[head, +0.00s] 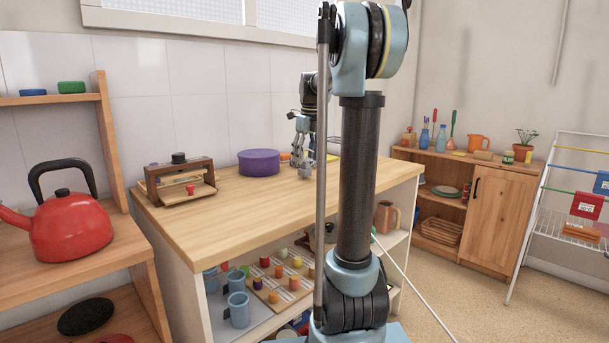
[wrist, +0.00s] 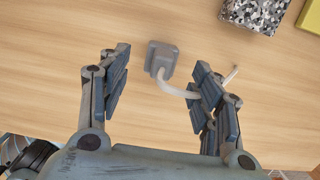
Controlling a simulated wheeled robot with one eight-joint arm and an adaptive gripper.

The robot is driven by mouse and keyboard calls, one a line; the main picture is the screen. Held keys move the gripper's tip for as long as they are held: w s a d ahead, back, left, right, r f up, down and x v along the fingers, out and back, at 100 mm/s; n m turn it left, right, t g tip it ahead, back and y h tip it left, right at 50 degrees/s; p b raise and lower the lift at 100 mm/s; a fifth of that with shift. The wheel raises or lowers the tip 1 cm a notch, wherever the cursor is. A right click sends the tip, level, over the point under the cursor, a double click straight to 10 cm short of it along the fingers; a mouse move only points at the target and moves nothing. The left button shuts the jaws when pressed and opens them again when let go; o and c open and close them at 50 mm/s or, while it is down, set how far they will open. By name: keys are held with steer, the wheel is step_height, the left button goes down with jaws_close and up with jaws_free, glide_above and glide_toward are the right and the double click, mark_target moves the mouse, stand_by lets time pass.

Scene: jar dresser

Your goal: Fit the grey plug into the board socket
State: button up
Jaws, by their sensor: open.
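The grey plug (wrist: 160,59) lies on the wooden counter in the wrist view, with a pale cable (wrist: 176,91) curving from it to the right. The cable passes behind the right finger, and its end shows beyond. My gripper (wrist: 160,64) is open, with one finger on each side of the plug and a gap on both sides. In the head view my gripper (head: 303,150) is low over the back of the counter, partly behind my arm. I cannot identify the board socket in either view.
A speckled block (wrist: 254,11) and a yellow item (wrist: 311,16) lie beyond the right finger. On the counter (head: 215,212) stand a purple round tub (head: 259,163) and a wooden device (head: 180,184). A red kettle (head: 68,234) stands at left. The counter's front middle is clear.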

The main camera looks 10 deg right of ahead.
mark_target(305, 165)
steer(key=shift+w+a+f, duration=0.1)
steer(key=shift+w+f, duration=0.1)
steer(key=shift+f, duration=1)
steer(key=shift+w+f, duration=0.15)
steer(key=shift+f, duration=1)
steer(key=c, duration=1.2)
steer(key=shift+c, duration=0.2)
step_height(305, 165, up, 10)
steer(key=shift+r, duration=0.1)
